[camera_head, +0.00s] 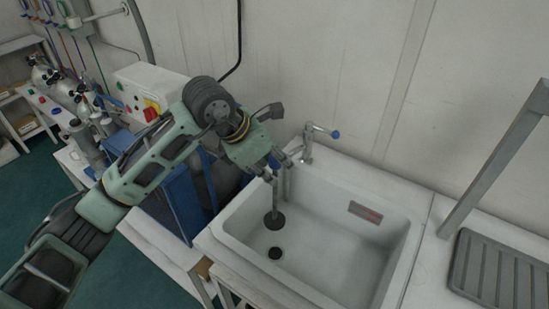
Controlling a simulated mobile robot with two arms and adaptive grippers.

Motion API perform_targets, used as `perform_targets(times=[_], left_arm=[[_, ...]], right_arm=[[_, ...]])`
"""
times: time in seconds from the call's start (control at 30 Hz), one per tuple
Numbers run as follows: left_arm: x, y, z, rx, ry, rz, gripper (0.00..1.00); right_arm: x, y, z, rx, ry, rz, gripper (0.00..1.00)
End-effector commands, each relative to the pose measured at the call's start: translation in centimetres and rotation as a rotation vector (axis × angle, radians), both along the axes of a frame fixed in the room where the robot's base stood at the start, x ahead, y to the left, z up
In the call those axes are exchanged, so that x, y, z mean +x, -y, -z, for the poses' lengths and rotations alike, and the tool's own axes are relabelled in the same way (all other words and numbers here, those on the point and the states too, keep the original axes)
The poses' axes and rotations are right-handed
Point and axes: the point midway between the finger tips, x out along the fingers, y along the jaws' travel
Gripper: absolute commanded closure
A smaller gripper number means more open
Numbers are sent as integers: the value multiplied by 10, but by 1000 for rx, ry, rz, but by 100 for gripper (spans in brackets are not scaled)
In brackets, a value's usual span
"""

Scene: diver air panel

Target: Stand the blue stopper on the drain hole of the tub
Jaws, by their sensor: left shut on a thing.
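The stopper (275,220) has a dark round foot and a thin grey upright stem, with a bit of blue near its top between my fingers. My left gripper (279,172) is shut on its upper end and holds it nearly upright over the left part of the tub. The white tub (340,262) has a dark round drain hole (275,252) in its floor. In the picture the stopper's foot shows just above the hole, apart from it. I cannot tell its exact height over the floor. My right gripper is not in view.
A tap (310,142) with a blue-tipped lever stands behind the tub, close to my left gripper. A reddish label (365,212) is on the tub's far wall. A grey ribbed mat (490,270) lies at the right. A blue cabinet (172,205) stands left of the tub.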

Motion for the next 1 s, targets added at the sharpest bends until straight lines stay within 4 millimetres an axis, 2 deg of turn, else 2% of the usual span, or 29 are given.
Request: perform_targets(times=[0.1, 1.0], left_arm=[[0, 1, 16, -3, 0, 0, 100], [0, 1, 120, -3, 0, 0, 100]], right_arm=[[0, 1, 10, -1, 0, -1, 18], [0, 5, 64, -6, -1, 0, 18]])
